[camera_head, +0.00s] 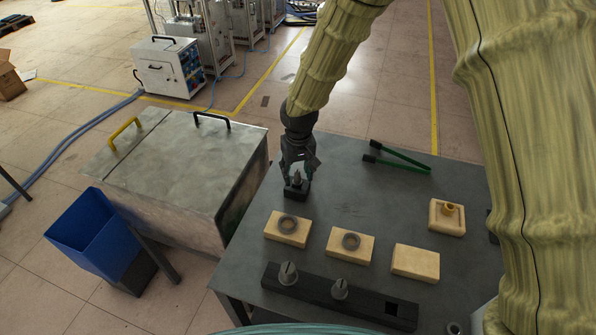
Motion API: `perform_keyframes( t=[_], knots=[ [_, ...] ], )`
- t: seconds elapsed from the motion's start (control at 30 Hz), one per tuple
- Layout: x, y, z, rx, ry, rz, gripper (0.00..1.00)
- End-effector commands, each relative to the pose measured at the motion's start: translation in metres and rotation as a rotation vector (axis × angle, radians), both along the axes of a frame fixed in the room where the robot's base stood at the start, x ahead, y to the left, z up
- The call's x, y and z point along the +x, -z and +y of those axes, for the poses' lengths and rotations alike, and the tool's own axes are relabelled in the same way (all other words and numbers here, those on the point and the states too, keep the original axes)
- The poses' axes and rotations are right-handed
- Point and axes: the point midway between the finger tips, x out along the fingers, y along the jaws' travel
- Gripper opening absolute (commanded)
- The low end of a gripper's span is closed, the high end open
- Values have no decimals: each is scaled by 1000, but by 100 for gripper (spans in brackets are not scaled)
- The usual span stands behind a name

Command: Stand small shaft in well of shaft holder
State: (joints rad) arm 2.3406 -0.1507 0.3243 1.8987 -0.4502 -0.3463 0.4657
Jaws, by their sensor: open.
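A small grey pointed shaft (297,179) stands upright on a small dark square block (296,193) near the table's far left edge. My gripper (298,168) points down directly above it, its open fingers on either side of the shaft's upper part; I cannot tell whether they touch it. A long black bar, apparently the shaft holder (365,306), lies along the near side of the table. Two grey conical shafts, one at its left end (288,273) and one near its middle (340,288), stand on it. A dark square well (391,308) near its right end looks empty.
Green tongs (398,158) lie at the back. A metal cabinet (185,165) and blue bin (92,234) stand left.

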Motion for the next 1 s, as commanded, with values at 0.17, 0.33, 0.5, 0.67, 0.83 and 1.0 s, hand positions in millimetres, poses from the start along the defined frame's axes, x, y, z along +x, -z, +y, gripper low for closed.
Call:
perform_keyframes(
  t=[0.17, 0.33, 0.5, 0.67, 0.83, 1.0],
  knots=[
    [0, -3, 0, 0, 0, 0, 46],
    [-2, -22, 0, 1, 1, -2, 46],
    [-5, -50, -1, 2, 0, -4, 46],
    [-9, -76, -2, 1, 0, -3, 46],
    [-12, -100, -2, 2, 1, -2, 46],
    [-14, -114, -3, 1, 0, -1, 46]
  ],
)
